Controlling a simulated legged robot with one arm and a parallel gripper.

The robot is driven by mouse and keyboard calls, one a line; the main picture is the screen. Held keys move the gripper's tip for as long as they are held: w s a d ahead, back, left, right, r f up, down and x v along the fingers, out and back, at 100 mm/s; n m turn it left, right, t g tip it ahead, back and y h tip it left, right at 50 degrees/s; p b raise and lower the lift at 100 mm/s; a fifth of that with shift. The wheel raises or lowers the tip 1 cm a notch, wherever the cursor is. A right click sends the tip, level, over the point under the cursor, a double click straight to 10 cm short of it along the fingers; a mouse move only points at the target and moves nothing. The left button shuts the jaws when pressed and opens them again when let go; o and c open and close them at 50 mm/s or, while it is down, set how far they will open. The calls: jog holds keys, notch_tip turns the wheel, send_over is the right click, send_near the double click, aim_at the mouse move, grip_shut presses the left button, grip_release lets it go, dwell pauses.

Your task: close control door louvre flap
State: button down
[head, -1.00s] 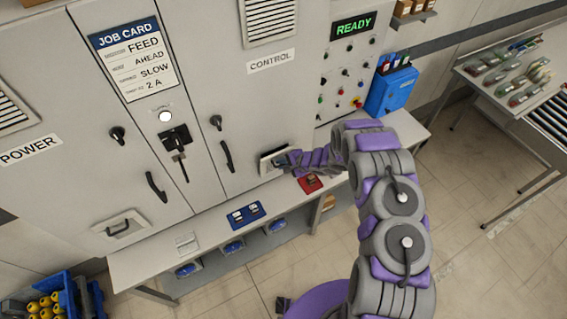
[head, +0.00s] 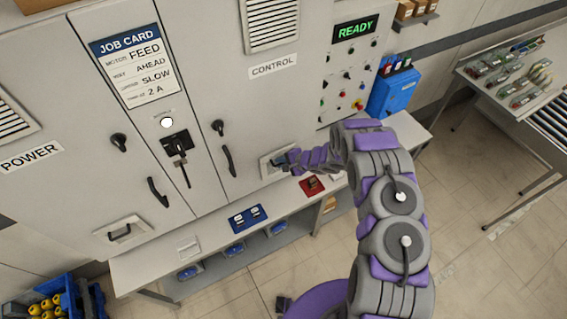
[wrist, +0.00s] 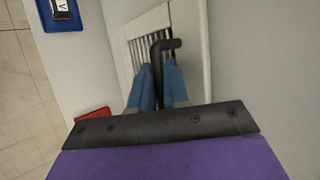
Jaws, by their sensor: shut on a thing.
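The control door (head: 235,105) is the grey cabinet door under the CONTROL label, and it looks shut. Its louvre flap sits low on the door in a pale frame (head: 265,165). How far the flap stands open is not clear.
A bench (head: 213,233) runs below the cabinet, with a blue tray (head: 248,218) and a red tray (head: 312,186) near the gripper. A button panel with a READY display (head: 355,29) and a blue box (head: 393,93) are to the right.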

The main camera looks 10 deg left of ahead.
jog(key=c, duration=1.5)
grip_release()
jog(key=shift+w+a+r, duration=0.1)
jog(key=shift+w+r, duration=0.25)
jog(key=shift+r, duration=0.15)
jog(key=shift+o, duration=0.2)
jog(key=shift+d+r, duration=0.35)
jog(key=shift+d, duration=0.15)
jog(key=f+b+v, duration=0.1)
jog(key=b+v, duration=0.1)
jog(key=v, duration=1.4)
jog(key=shift+s+d, duration=0.5)
jog(key=shift+d, duration=0.05)
